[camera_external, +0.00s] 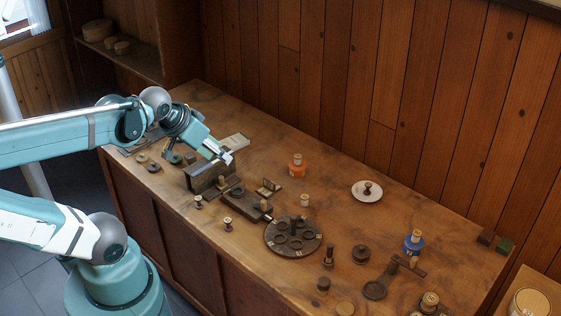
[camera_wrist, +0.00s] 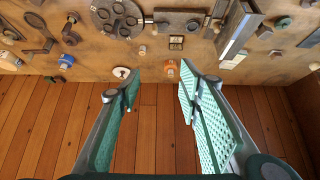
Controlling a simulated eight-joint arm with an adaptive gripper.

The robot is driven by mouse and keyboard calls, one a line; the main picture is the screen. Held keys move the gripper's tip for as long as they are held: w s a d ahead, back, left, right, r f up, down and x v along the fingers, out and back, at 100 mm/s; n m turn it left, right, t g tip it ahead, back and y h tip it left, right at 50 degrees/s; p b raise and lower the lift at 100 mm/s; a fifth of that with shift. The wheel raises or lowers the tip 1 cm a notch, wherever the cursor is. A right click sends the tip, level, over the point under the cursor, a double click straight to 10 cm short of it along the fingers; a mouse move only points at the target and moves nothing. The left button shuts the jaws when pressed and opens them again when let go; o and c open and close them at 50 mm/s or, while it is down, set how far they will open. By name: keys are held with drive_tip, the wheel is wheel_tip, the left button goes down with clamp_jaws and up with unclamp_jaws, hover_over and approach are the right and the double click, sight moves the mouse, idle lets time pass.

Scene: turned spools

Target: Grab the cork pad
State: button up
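I cannot pick out the cork pad for certain. A flat round tan disc (camera_external: 345,309), cork-like in colour, lies at the front edge of the bench in the outside view. A smaller pale disc (camera_external: 142,157) lies at the bench's left end. My gripper (camera_external: 228,157) is in the air above the left half of the bench, near a slotted dark block. In the wrist view my gripper (camera_wrist: 160,76) is open, its green pads wide apart with nothing between them. The orange spool (camera_wrist: 171,68) shows beyond the right fingertip.
The dark slotted block (camera_external: 207,176) and a pale shallow tray (camera_external: 235,142) stand under my gripper. A round dark plate with holes (camera_external: 293,237) is mid-bench. A white dish (camera_external: 367,191) and a blue spool (camera_external: 413,243) are farther right. The plank wall borders the back.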

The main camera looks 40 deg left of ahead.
drive_tip(key=shift+w, duration=0.1)
idle(0.3)
drive_tip(key=w+a+r+n+g+y, duration=0.1)
drive_tip(key=w+a+r+n, duration=0.15)
drive_tip(key=w+a, duration=0.4)
drive_tip(key=w+a+r+n+g, duration=0.1)
drive_tip(key=w+a+n, duration=0.2)
drive_tip(key=w+a, duration=0.3)
drive_tip(key=w+a+f+n+g+b, duration=0.15)
drive_tip(key=w+a+f+n, duration=0.3)
drive_tip(key=w+a, duration=0.85)
drive_tip(key=w+a+f+n+g, duration=0.1)
drive_tip(key=w+a+f+n, duration=0.1)
drive_tip(key=a+f, duration=0.6)
drive_tip(key=w+a+f+n+g, duration=0.1)
drive_tip(key=w+a+f+n, duration=0.1)
drive_tip(key=a+f, duration=0.6)
drive_tip(key=w+a+f+n+g+h, duration=0.1)
drive_tip(key=w+a+f+n, duration=0.1)
drive_tip(key=a+f, duration=0.6)
drive_tip(key=shift+a+n+g, duration=0.2)
drive_tip(key=shift+a+n, duration=0.2)
drive_tip(key=shift+a, duration=1.55)
drive_tip(key=shift+a+n+g, duration=0.15)
drive_tip(key=shift+a+n, duration=0.25)
drive_tip(key=shift+a, duration=1.55)
drive_tip(key=shift+a+f, duration=0.25)
